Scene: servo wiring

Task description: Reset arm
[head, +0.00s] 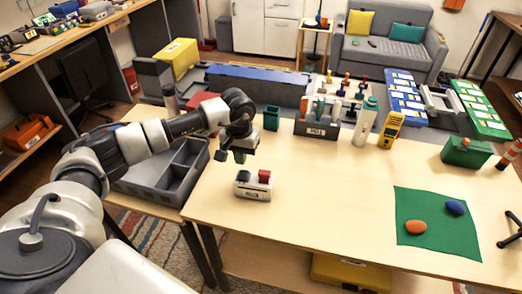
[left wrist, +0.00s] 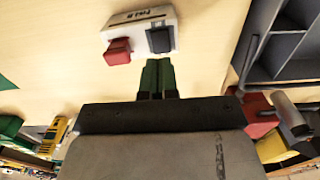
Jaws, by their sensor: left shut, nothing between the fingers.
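My left gripper (head: 237,156) hangs above the left part of the wooden table, behind a small white block (head: 253,194) in the head view. In the left wrist view its green fingers (left wrist: 157,78) are together with nothing between them, apart from the block. The white block (left wrist: 142,17) bears a red piece (left wrist: 118,52) and a dark piece (left wrist: 159,40). They also show as a red top (head: 264,176) and a dark top (head: 243,176) in the head view. My right gripper is not in view.
A grey compartment tray (head: 163,180) stands left of the gripper. A tool holder (head: 316,130), a white bottle (head: 365,122) and a yellow meter (head: 390,130) line the back edge. A green cloth (head: 425,240) lies at right. The table's middle is clear.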

